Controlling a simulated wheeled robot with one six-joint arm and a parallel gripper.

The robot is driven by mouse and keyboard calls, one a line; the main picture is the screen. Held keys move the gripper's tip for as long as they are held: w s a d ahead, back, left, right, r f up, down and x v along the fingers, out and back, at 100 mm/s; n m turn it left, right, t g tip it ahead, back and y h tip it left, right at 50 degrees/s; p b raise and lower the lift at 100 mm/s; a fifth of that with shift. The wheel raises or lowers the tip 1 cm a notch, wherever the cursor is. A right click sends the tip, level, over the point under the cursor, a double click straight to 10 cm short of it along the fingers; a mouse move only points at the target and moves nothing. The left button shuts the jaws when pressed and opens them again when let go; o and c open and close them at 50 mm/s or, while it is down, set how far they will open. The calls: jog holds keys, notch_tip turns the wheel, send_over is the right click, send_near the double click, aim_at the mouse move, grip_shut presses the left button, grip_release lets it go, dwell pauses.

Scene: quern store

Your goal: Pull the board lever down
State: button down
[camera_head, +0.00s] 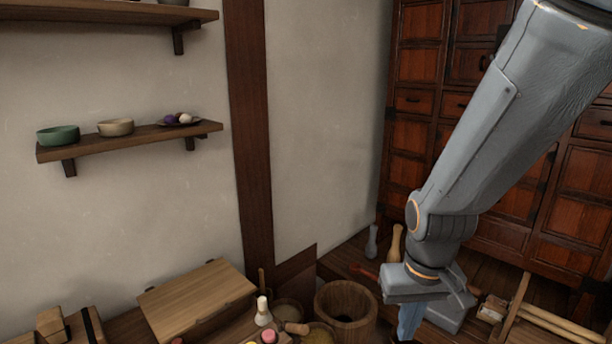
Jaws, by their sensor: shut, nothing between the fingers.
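I cannot make out a board lever for certain in this view. A flat wooden board or box lid (198,296) lies at the lower left, tilted, with no clear lever on it. My gripper (409,322) hangs at the lower right, pointing down, to the right of a wooden tub. Its fingers are shut and hold nothing. The bottom edge of the picture is close below the fingertips. My arm hides part of the cabinet and floor behind it.
The wooden tub (345,308) stands left of my gripper, with small bowls and jars beside it. A wooden frame with rods (519,305) lies at right. Wall shelves (130,140) hold bowls at upper left. A tall red-brown cabinet (418,103) stands behind my arm.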

jog(key=s, duration=0.1)
jog(key=n+g, duration=0.1)
jog(key=n, duration=0.8)
send_over(299, 326)
jog(key=w+a, duration=0.2)
jog(key=f, duration=0.5)
jog(key=f+p, duration=0.1)
jog(key=f, duration=0.2)
jog(key=f+p, duration=0.1)
jog(key=f, duration=0.1)
jog(key=shift+s+d+f, duration=0.2)
jog(key=shift+d+f, duration=0.05)
jog(key=shift+f, duration=0.15)
jog(key=f+p, duration=0.1)
jog(key=s+d+f, duration=0.1)
jog(key=shift+s+d+f+p, duration=0.15)
jog(key=shift+f+p, duration=0.15)
jog(key=shift+p, duration=0.05)
jog(key=shift+s+d+f, duration=0.15)
jog(key=shift+f, duration=0.3)
